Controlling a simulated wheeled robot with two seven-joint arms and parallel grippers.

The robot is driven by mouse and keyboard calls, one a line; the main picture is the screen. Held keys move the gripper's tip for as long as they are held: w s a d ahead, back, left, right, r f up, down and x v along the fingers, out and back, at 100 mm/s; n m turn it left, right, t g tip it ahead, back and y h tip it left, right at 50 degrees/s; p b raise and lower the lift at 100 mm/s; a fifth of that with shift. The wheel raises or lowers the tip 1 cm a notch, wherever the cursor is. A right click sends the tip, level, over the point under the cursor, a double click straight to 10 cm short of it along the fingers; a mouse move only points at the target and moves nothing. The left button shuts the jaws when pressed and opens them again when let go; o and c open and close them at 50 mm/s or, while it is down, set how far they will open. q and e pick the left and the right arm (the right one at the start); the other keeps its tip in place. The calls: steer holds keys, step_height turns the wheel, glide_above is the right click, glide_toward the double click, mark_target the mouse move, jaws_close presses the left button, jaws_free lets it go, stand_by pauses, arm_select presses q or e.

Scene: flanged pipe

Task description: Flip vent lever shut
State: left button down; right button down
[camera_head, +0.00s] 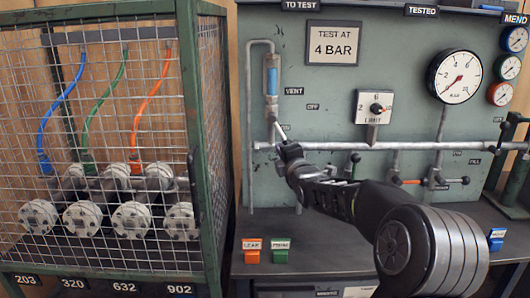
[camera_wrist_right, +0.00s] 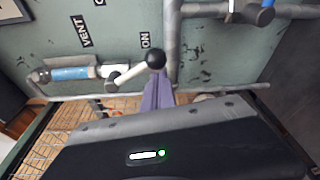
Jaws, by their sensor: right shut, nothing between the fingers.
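The vent lever (camera_wrist_right: 132,74) is a pale stick with a black ball knob (camera_wrist_right: 157,58) in the right wrist view. It sits at the end of the blue-banded vent tube (camera_wrist_right: 70,73), which also shows in the head view (camera_head: 271,82) beside the VENT label. My right gripper (camera_wrist_right: 158,92) is shut and empty, its fingertips right at the knob; whether they touch it I cannot tell. In the head view the right gripper (camera_head: 286,147) is at the lower end of the lever (camera_head: 281,131), which its tip partly hides. My left gripper is not in view.
A horizontal pipe (camera_head: 340,146) runs across the panel just behind my right arm. Fill-side valves with orange (camera_head: 411,182) and dark handles stand to the right. A mesh cage (camera_head: 208,150) is close on the left. Leak (camera_head: 251,251) and finish (camera_head: 281,250) buttons sit on the bench.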

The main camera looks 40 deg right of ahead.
steer(key=s+d+r+n+g+h+b, duration=0.1)
steer(key=s+d+r+n+g+b, duration=0.1)
steer(key=r+n, duration=0.4)
steer(key=shift+s+d+r+n+g+b, duration=0.35)
steer(key=shift+s+d+n, duration=0.4)
steer(key=shift+d+n, duration=1)
steer(key=shift+a+r+n, duration=0.15)
steer(key=shift+a+n, duration=0.25)
steer(key=shift+n, duration=0.05)
